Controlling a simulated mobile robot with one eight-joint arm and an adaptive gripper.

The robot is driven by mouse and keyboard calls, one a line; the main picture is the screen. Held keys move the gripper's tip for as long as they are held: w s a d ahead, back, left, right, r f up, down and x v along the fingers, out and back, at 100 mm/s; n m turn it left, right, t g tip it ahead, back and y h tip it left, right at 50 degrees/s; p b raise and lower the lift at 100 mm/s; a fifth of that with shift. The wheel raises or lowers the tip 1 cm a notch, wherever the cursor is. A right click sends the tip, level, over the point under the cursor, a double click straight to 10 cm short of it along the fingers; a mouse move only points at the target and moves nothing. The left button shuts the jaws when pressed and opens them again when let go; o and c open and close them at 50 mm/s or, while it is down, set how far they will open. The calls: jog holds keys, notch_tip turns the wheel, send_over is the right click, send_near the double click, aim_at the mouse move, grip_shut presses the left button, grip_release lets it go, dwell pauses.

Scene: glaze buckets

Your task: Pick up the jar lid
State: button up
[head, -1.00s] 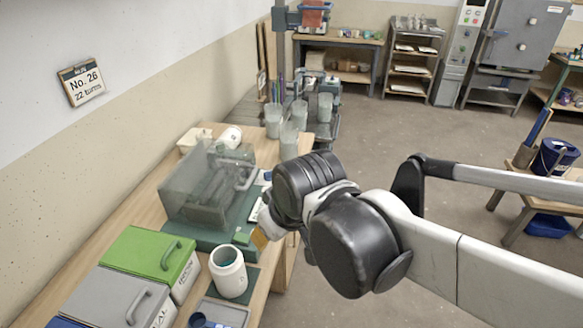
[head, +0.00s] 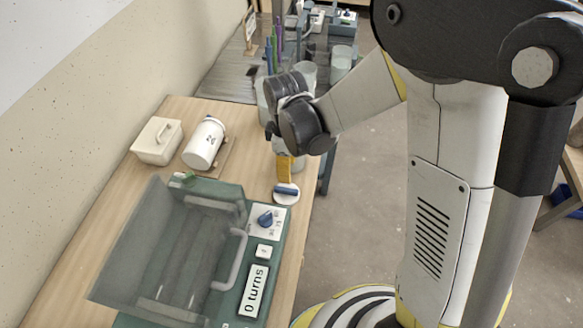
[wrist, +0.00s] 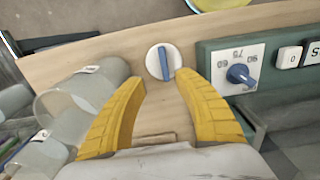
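The jar lid (head: 286,193) is a small white disc with a blue bar handle. It lies flat on the wooden table near its right edge, beside the green machine. In the wrist view the lid (wrist: 163,62) shows just beyond the fingertips, its blue bar pointing along my view. My gripper (wrist: 162,84) is open, with its two yellow fingers apart and nothing between them but bare tabletop. In the head view my gripper (head: 284,172) points down just behind the lid; one finger hides the other there.
The green machine (head: 228,296) with a clear raised cover, blue knob (head: 266,219) and "0 turns" display stands close to the lid. A white jar (head: 204,143) lies on its side behind, beside a cream box (head: 157,140). Translucent beakers (wrist: 88,88) stand close to my left finger.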

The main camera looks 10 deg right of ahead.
jog(key=b, duration=0.1)
send_over(286, 189)
jog(key=f, duration=0.4)
jog(key=shift+d+f, duration=0.15)
jog(key=shift+d, duration=0.05)
jog(key=shift+a+f+b, duration=0.15)
jog(key=shift+f+b, duration=1.45)
jog(key=shift+f, duration=1.2)
jog(key=shift+r, duration=0.1)
grip_shut()
